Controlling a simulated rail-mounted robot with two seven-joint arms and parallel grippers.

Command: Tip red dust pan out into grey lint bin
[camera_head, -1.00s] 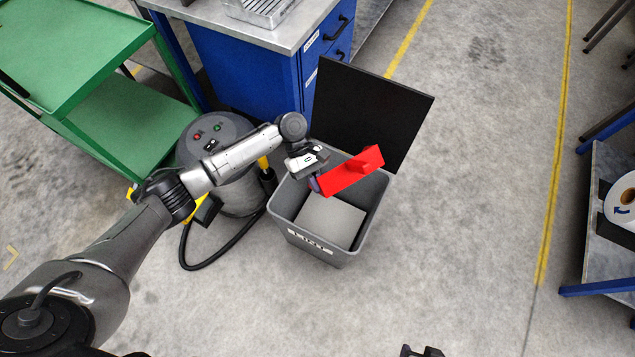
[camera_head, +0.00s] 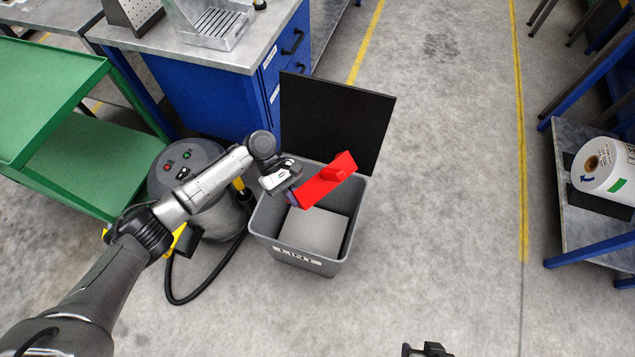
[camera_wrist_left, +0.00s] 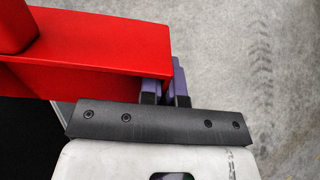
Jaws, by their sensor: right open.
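The red dust pan (camera_head: 326,180) is held over the grey lint bin (camera_head: 265,241) and is tilted, its right end higher in the head view. My left gripper (camera_head: 293,197) is at the pan's lower left end. The left wrist view shows the red pan (camera_wrist_left: 100,52) running up to the purple-grey fingers (camera_wrist_left: 165,88), which appear closed on its end. The bin's black lid (camera_head: 335,120) stands open behind it. A light grey surface shows inside the bin; I cannot make out any lint. My right gripper (camera_head: 428,349) shows at the bottom edge, open and empty.
A grey vacuum (camera_head: 195,190) with a black hose stands left of the bin. A green cart (camera_head: 80,160) and blue drawer bench (camera_head: 230,105) are behind. A shelf with a white roll (camera_head: 608,172) is at the right. The floor right of the bin is clear.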

